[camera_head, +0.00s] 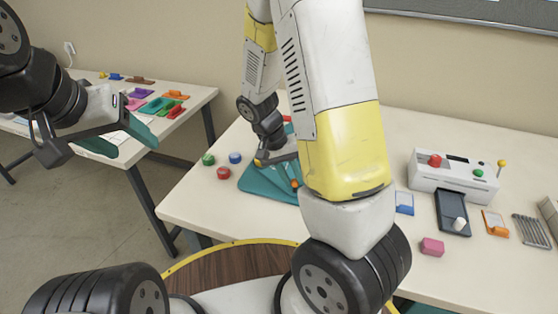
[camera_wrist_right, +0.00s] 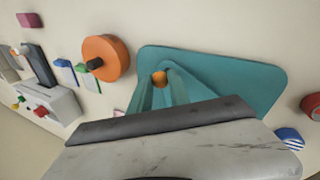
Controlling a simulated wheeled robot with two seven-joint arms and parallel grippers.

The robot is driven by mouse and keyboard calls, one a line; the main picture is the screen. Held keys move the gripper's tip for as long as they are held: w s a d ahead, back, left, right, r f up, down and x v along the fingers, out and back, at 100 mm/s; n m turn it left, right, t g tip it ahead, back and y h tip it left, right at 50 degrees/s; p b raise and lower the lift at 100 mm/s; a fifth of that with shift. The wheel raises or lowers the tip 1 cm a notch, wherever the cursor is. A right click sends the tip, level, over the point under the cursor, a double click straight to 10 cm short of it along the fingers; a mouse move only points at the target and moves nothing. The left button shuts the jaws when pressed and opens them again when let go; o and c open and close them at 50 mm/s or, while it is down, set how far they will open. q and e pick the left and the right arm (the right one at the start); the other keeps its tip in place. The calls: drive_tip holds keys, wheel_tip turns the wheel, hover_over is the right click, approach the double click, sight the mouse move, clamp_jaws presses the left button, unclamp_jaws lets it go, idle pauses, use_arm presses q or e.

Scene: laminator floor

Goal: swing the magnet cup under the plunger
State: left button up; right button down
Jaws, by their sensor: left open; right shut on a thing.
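My right gripper (camera_head: 278,160) reaches down over a teal plate (camera_head: 259,183) on the middle table. In the right wrist view its two teal fingers (camera_wrist_right: 160,84) are shut on a small orange knob (camera_wrist_right: 159,77) above the teal plate (camera_wrist_right: 240,70). I cannot tell whether this knob belongs to the magnet cup. An orange disc (camera_wrist_right: 105,58) with a dark hub stands beside the plate there; it may be the plunger. The head view shows orange parts (camera_head: 293,173) by the gripper, partly hidden by my right arm. My left gripper (camera_head: 125,143) is open and empty, away from the plate.
Green (camera_head: 208,159), blue (camera_head: 235,158) and red (camera_head: 223,173) round pieces lie left of the plate. A white control box (camera_head: 450,178), a dark tray (camera_head: 452,212) and a pink block (camera_head: 432,246) are at right. A side table (camera_head: 200,97) holds several coloured pieces.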

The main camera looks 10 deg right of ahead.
drive_tip(key=shift+w+d+r, duration=0.1)
drive_tip(key=shift+d, duration=0.05)
idle(0.4)
drive_tip(key=c, duration=1.2)
unclamp_jaws()
drive_tip(key=shift+c, duration=0.2)
drive_tip(key=v, duration=0.7)
drive_tip(key=shift+r, duration=0.35)
drive_tip(key=s+a+r+n+t+y, duration=0.1)
drive_tip(key=s+r+n+t+y, duration=0.1)
drive_tip(key=s+r, duration=0.4)
drive_tip(key=s+a+r+n+t+y, duration=0.1)
drive_tip(key=s+r+t+y, duration=0.3)
drive_tip(key=r, duration=0.8)
drive_tip(key=shift+s+a+n+t, duration=0.2)
drive_tip(key=shift+s+n+t, duration=0.3)
drive_tip(key=shift+s+t, duration=0.3)
